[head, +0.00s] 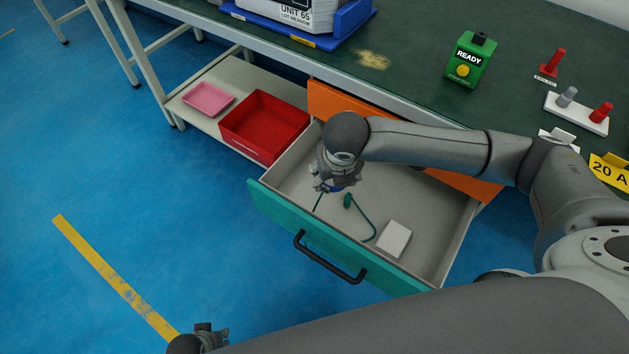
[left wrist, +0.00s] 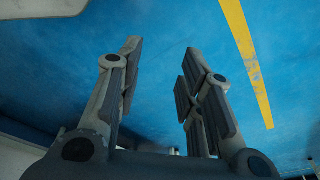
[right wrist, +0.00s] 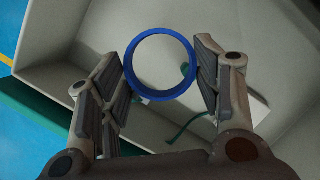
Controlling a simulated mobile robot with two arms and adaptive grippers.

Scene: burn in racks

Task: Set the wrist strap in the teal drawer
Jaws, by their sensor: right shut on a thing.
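The wrist strap is a blue band (right wrist: 160,97) with a green cord (head: 366,219). My right gripper (head: 325,184) is shut on the blue band, which shows between its fingers in the right wrist view. It holds the band low over the inside of the open teal drawer (head: 325,245). The cord trails toward the drawer floor; its exact contact is hard to tell. My left gripper (head: 208,338) is open and empty above the blue floor, well away from the drawer; its spread fingers show in the left wrist view (left wrist: 155,85).
A small white box (head: 393,239) lies in the drawer's right part. An orange drawer front (head: 350,106) is behind. A red bin (head: 263,126) and pink tray (head: 208,98) sit on the lower shelf. The green bench top (head: 420,50) overhangs the drawer's back.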

